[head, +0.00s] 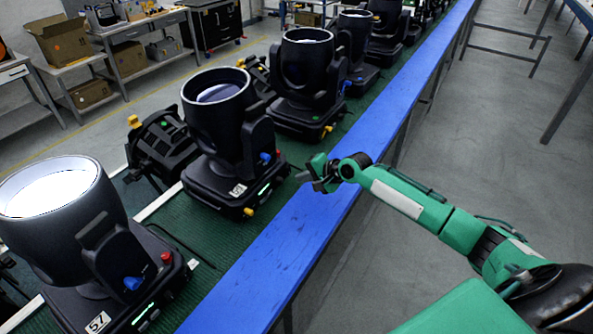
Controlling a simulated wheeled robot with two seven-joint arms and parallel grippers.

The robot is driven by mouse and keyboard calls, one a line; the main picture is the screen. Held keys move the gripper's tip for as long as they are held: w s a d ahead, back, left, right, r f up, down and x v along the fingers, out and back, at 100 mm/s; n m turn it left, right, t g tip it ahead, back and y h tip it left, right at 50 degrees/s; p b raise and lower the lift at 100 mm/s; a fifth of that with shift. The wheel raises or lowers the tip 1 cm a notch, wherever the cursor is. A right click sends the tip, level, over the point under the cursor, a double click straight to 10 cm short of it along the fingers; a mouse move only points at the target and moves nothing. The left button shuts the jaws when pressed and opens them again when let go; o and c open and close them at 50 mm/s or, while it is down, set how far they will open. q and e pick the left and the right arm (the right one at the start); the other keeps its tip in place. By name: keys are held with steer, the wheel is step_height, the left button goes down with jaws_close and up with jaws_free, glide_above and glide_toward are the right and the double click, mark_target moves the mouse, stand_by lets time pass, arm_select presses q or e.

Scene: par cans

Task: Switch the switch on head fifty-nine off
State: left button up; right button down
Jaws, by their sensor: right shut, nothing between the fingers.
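Head fifty-nine is the black moving-head lamp (218,110) left of centre, upright on its base. Its white label (238,190) is small but seems to read 59. On the base's right side are a blue plug (265,158), a small red part (278,153) that may be the switch, and a green-lit strip (264,191). The switch's position is too small to tell. My right gripper (316,176) is shut and empty, above the blue rail's left edge, to the right of this base and apart from it. My left gripper is out of view.
Head 57 (62,205), its lens lit, stands at front left. Another lamp (305,75) stands behind head fifty-nine, with more beyond. A blue rail (280,245) runs along the green bench top (195,225). Open grey floor (400,270) lies to the right.

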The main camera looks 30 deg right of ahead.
mark_target(285, 177)
steer(key=shift+w+a+f+p, duration=0.1)
steer(key=shift+w+a+p, duration=0.1)
steer(key=shift+w+a, duration=0.3)
steer(key=shift+w+a+p, duration=0.15)
steer(key=shift+w+a, duration=0.05)
steer(key=shift+w, duration=0.45)
steer(key=shift+w+a+f+b, duration=0.1)
steer(key=shift+f+b, duration=0.3)
steer(key=shift+b, duration=0.35)
steer(key=shift+r, duration=0.4)
